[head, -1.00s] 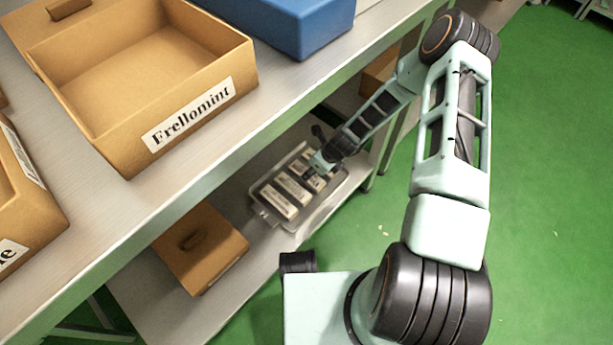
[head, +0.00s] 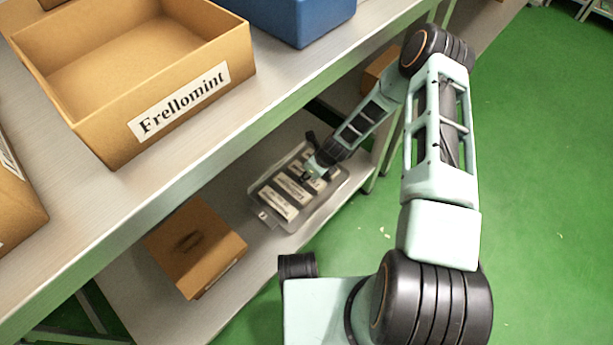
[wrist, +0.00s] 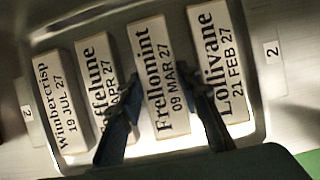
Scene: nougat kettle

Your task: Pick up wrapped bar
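Several white wrapped bars stand side by side in a grey metal tray (head: 262,216) on the lower shelf. In the wrist view their labels read Wimbercrisp (wrist: 62,103), one partly covered ending in "ffelune" (wrist: 97,60), Frellomint (wrist: 153,62) and Lollivane (wrist: 212,45). My gripper (wrist: 156,75) is open over the tray. Its two dark fingers lie on either side of the Frellomint bar, with small gaps visible. The left finger covers part of the "ffelune" label, the right one part of the Lollivane bar. In the head view my gripper (head: 309,173) hides the tray's far bars.
The upper shelf overhangs behind the tray and carries an open cardboard box labelled Frellomint (head: 180,105) and a blue bin (head: 300,20). A brown box (head: 195,248) sits left of the tray on the lower shelf. Green floor (head: 540,200) is open at the right.

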